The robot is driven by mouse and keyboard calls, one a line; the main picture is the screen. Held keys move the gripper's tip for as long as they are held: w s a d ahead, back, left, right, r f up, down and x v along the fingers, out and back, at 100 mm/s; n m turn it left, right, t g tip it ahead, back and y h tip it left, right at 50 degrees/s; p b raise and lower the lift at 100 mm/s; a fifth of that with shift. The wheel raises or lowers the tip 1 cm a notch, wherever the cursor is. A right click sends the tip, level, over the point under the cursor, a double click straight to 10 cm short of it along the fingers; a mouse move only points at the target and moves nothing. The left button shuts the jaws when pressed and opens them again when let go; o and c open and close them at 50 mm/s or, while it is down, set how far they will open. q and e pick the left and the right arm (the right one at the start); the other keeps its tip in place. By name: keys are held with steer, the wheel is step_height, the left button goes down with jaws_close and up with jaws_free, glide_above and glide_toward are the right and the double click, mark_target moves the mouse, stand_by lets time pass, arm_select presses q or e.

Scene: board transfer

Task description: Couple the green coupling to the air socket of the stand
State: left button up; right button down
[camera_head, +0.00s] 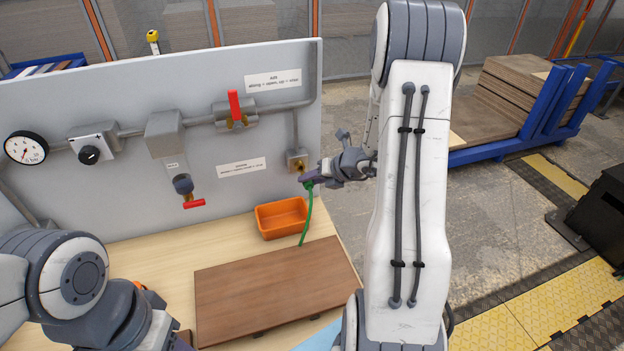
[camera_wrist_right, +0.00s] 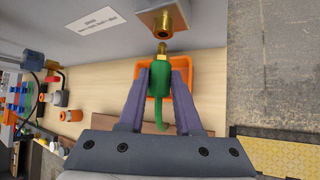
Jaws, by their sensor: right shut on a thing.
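My right gripper (camera_head: 308,182) is shut on the green coupling (camera_wrist_right: 160,78), in front of the stand's panel (camera_head: 140,85). In the right wrist view the coupling sits between the purple fingers (camera_wrist_right: 161,88), its brass tip pointing at the air socket. The tip is close below the socket's mouth and roughly in line; a small gap seems to show. A green hose (camera_head: 307,222) hangs from the coupling. My left arm is at the lower left; its fingertips are not clear.
An orange bin (camera_head: 281,217) stands on the bench below the socket. A brown board (camera_head: 275,285) lies in front of it. The panel carries a gauge (camera_head: 26,147), a black knob (camera_head: 90,154), a red-levered valve (camera_head: 235,108) and a lower red-handled valve (camera_head: 186,190).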

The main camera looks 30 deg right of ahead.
steer(key=shift+w+d+p, duration=0.2)
steer(key=shift+w+p, duration=0.05)
steer(key=shift+w, duration=0.5)
steer(key=shift+w+d+p, duration=0.15)
steer(key=shift+w+p, duration=0.05)
steer(key=shift+w, duration=0.5)
stand_by(0.5)
steer(key=c, duration=0.5)
jaws_free()
steer(key=shift+r, duration=0.1)
steer(key=v, duration=1)
steer(key=shift+s, duration=0.15)
